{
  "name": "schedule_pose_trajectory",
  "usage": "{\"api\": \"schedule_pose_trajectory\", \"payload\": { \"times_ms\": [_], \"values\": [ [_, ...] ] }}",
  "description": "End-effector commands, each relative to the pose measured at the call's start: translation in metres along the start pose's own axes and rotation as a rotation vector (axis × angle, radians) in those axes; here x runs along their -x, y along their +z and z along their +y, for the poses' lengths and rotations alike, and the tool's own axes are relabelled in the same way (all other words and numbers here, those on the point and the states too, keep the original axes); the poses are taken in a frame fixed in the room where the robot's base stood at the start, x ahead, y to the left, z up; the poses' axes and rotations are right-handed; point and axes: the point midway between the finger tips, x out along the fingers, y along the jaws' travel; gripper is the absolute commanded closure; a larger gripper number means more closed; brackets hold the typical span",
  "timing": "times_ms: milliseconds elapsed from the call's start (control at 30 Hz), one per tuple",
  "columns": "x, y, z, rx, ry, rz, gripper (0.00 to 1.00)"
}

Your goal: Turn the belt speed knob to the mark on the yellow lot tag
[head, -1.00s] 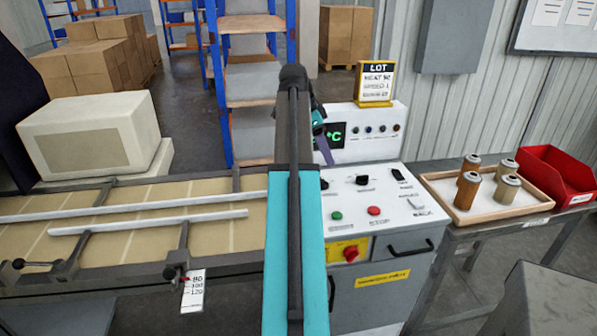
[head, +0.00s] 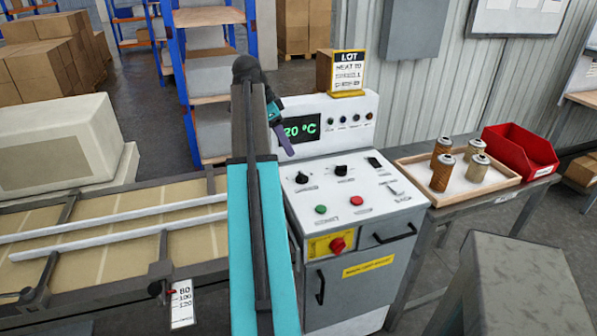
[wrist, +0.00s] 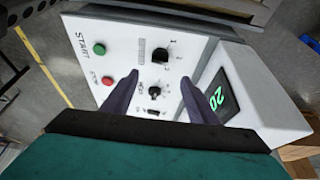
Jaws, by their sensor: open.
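The yellow lot tag (head: 348,72) stands on top of the white control panel. Its small print is blurred, with a heat line and a speed line. The panel's sloped face has two black knobs, a left knob (head: 302,177) and a right knob (head: 341,170). In the wrist view, the left knob (wrist: 161,57) has small numerals beside it, and the right knob (wrist: 154,91) lies between the finger lines.
A green display (head: 301,128) reads 20 °C. Green (head: 320,209) and red (head: 356,201) buttons and a black switch (head: 374,161) sit near the knobs. A conveyor (head: 110,220) is left. A cartridge tray (head: 415,187) and red bin (head: 515,150) are right.

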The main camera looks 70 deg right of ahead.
Motion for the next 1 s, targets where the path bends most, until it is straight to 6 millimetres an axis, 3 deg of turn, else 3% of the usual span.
{"api": "schedule_pose_trajectory", "payload": {
  "times_ms": [1000],
  "values": [
    [-0.108, 0.002, 0.000, 0.002, 0.000, 0.000, 0.47]
  ]
}}
